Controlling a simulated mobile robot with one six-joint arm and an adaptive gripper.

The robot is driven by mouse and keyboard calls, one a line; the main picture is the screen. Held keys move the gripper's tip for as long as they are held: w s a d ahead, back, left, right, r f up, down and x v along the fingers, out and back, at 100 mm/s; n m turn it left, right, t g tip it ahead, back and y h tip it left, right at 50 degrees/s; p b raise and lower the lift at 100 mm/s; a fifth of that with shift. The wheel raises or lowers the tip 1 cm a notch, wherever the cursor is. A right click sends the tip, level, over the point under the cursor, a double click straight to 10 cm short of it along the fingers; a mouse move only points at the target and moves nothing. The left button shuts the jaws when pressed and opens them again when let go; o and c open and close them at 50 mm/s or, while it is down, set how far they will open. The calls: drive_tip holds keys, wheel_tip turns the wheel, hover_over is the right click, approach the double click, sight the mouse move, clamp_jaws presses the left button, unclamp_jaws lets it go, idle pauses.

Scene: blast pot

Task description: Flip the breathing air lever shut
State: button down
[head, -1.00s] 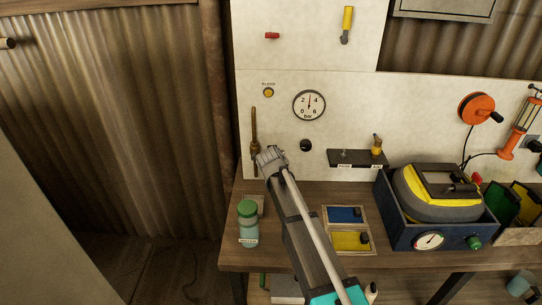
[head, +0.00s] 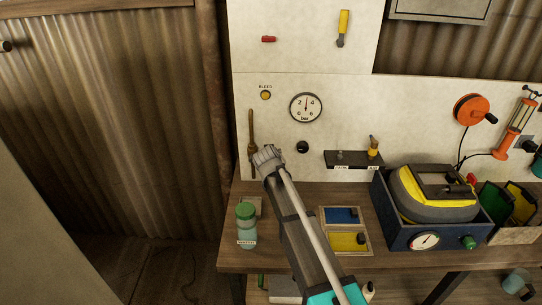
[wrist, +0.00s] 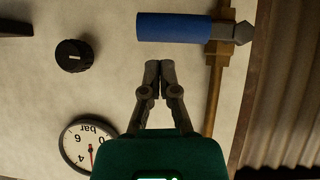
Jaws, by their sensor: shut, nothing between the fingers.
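A blue lever handle (wrist: 175,27) sits on a brass valve with a grey hex nut in the wrist view. The handle lies crosswise to the brass pipe (wrist: 213,95). No label on it shows, so I cannot confirm it is the breathing air lever. In the head view the pipe (head: 252,135) runs up the white panel, and my gripper hides the blue handle. My gripper (wrist: 160,66) is shut and empty, its fingertips apart from the blue handle in the wrist picture. It also shows in the head view (head: 267,156), beside the pipe's lower end.
A bar gauge (head: 306,107) and a black knob (head: 302,147) are on the panel to the right. A red lever (head: 269,39) and a yellow lever (head: 343,28) are higher up. A green-capped bottle (head: 246,225) and a blue crate (head: 402,238) stand on the bench.

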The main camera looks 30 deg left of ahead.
drive_tip(key=w+r+p+v, duration=0.1)
drive_tip(key=p+v, duration=0.6)
drive_tip(key=v, duration=0.4)
drive_tip(key=shift+s+r, duration=0.3)
drive_tip(key=shift+d, duration=0.15)
drive_tip(key=w+d+f+m+g+h+b, duration=0.1)
drive_tip(key=w+d+f+h, duration=0.15)
drive_tip(key=d, duration=0.85)
drive_tip(key=w+d+f+m+g+h, duration=0.1)
drive_tip(key=d+f+m, duration=0.15)
drive_tip(key=d, duration=0.75)
drive_tip(key=w+d+f+m+g+h+b, duration=0.1)
drive_tip(key=w+d+f+h, duration=0.15)
drive_tip(key=d, duration=0.85)
drive_tip(key=s+d+f+g, duration=0.1)
drive_tip(key=s+d, duration=0.3)
drive_tip(key=d, duration=0.5)
drive_tip(key=s+d+f+m+g+b, duration=0.1)
drive_tip(key=s+d+f+g, duration=0.1)
drive_tip(key=d, duration=0.7)
drive_tip(key=s+d+f+m+g+b, duration=0.1)
drive_tip(key=s+d+f+g, duration=0.1)
drive_tip(key=s+d, duration=0.5)
drive_tip(key=shift+d+f+g+y, duration=0.3)
drive_tip(key=shift+d+g, duration=0.6)
drive_tip(key=shift+d, duration=0.45)
drive_tip(key=shift+w, duration=0.1)
